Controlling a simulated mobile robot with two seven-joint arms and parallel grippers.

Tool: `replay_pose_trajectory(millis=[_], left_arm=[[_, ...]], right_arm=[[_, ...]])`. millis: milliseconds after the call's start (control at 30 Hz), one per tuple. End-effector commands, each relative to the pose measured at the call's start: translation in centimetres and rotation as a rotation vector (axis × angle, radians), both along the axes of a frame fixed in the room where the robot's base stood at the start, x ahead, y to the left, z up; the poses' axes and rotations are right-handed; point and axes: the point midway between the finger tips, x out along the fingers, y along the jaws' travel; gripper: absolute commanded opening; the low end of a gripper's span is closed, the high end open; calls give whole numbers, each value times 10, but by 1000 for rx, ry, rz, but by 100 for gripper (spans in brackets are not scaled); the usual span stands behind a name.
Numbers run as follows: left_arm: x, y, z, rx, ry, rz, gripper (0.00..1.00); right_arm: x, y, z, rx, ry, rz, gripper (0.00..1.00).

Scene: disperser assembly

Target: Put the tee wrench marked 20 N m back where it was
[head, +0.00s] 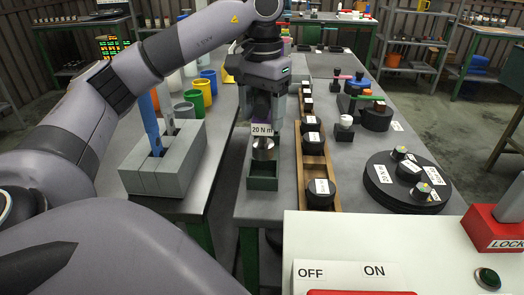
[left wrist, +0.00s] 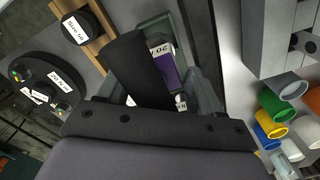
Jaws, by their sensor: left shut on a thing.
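The tee wrench marked 20 N m (head: 263,148) shows in the head view with a white label and a round metal end, upright below my left gripper (head: 262,105). Its purple part shows between the fingers in the left wrist view (left wrist: 168,72). My left gripper is shut on it. A narrow green holder (head: 262,184) lies directly below and around the wrench's lower end in the head view. I cannot tell whether the wrench rests in it or hangs just above. The holder's edge also shows in the left wrist view (left wrist: 152,27). My right gripper is not in view.
A wooden tray (head: 328,200) with several labelled black pieces stands close to the right of the holder. A grey block (head: 163,170) with blue and grey upright tools and several coloured cups stand left. A black round turntable (head: 378,190) and a white panel lie right.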

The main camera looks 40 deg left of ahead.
Motion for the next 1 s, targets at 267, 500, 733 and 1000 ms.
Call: replay_pose_trajectory(millis=[267,500,733,1000], left_arm=[[0,0,-25,0,-4,1,18],[0,0,-59,-1,-3,1,18],[0,0,-65,-1,-6,0,18],[0,0,-70,-1,-2,1,69]], right_arm=[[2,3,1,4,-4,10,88],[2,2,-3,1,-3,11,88],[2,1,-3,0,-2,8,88],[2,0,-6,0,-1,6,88]])
